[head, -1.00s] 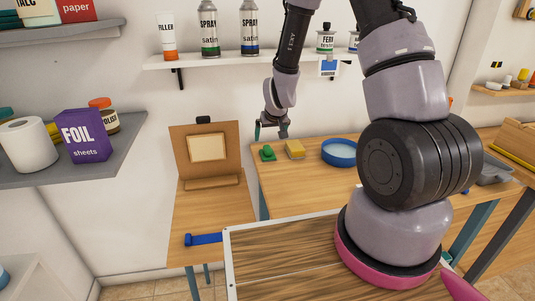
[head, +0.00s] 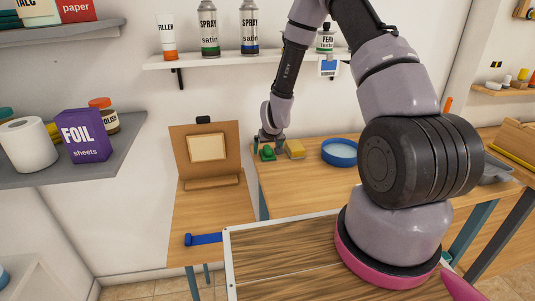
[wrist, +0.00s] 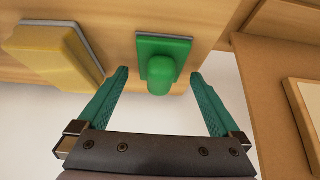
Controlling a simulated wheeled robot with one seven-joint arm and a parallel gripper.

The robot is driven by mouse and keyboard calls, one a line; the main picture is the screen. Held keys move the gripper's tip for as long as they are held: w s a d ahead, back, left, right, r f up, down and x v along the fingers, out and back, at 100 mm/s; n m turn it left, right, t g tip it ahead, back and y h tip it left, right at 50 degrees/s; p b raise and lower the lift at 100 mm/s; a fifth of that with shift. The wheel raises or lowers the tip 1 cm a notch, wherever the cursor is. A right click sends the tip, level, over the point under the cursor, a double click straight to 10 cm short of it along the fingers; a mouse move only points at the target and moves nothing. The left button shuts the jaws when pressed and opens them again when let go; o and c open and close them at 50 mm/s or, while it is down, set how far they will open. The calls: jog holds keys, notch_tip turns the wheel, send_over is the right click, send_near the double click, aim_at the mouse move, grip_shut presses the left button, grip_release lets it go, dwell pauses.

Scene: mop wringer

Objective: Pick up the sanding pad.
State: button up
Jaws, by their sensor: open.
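The green pad (wrist: 164,62), flat with a grey underside and a rounded green knob, looks like the sanding pad. It lies on the wooden bench near its left edge; it also shows in the head view (head: 267,153). My gripper (wrist: 160,76) is open and empty. In the wrist view its two teal fingers point at the pad, with the knob between their tips and a gap on each side. In the head view my gripper (head: 268,145) is low, just above and beside the pad. I cannot tell whether it touches.
A yellow block (wrist: 52,50) with a grey layer lies close to the left finger in the wrist view. A blue round dish (head: 340,153) stands further right on the bench (head: 310,185). A wooden stand with an upright board (head: 205,150) is to the left. A shelf with cans hangs above.

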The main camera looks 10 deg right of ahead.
aim_at(268, 147)
jog(key=c, duration=1.4)
jog(key=shift+r, duration=0.15)
notch_tip(268, 147, up, 10)
jog(key=shift+f, duration=0.1)
